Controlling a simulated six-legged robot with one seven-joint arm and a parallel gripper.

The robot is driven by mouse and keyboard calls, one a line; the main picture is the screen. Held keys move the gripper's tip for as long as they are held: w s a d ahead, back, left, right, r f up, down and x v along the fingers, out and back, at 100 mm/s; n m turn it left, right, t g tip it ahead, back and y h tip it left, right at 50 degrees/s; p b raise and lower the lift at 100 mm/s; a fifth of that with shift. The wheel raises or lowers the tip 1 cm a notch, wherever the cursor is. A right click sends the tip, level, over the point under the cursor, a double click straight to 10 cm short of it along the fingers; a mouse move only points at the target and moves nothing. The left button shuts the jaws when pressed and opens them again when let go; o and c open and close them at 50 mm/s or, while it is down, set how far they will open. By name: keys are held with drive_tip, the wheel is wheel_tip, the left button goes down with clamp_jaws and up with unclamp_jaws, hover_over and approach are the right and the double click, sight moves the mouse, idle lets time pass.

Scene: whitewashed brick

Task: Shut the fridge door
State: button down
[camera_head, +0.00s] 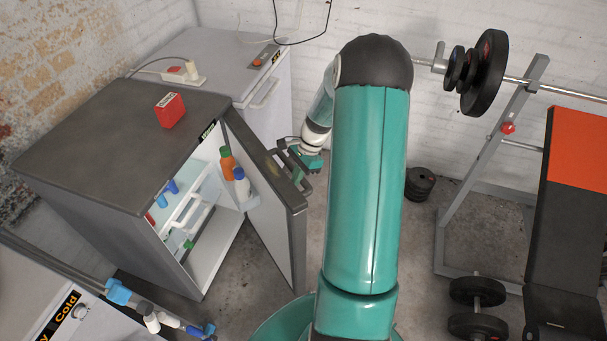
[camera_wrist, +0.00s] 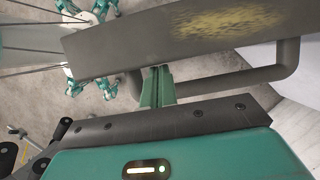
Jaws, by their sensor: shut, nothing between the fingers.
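The fridge (camera_head: 120,125) with a dark grey top stands at the left in the head view. Its door (camera_head: 270,205) stands wide open, inner side showing, with bottles on its shelf. My gripper (camera_head: 300,168) is at the outer side of the door, close to its upper part. In the wrist view, the door's dark top edge (camera_wrist: 150,40) with a yellowish patch crosses the picture, and a grey tubular handle (camera_wrist: 255,76) sits below it. My green fingers (camera_wrist: 157,78) are shut and empty beside the handle; I cannot tell whether they touch it.
A red box (camera_head: 169,110) lies on the fridge top. A second white appliance (camera_head: 225,65) stands behind. A weight bench (camera_head: 570,210), barbell rack and dumbbells (camera_head: 478,305) are at the right. A washing appliance (camera_head: 50,315) is at the lower left. Some floor is clear between door and rack.

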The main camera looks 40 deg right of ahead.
drive_tip(key=w+a+m+t, duration=0.1)
drive_tip(key=w+a, duration=0.4)
drive_tip(key=a, duration=0.5)
drive_tip(key=w+a+m+h, duration=0.1)
drive_tip(key=w+a+m, duration=0.3)
drive_tip(key=a, duration=0.5)
drive_tip(key=w+a+m+t, duration=0.1)
drive_tip(key=w+a, duration=0.4)
drive_tip(key=a, duration=0.5)
drive_tip(key=shift+w+a+m+t, duration=0.3)
drive_tip(key=shift+a+m, duration=0.05)
drive_tip(key=shift+m, duration=0.35)
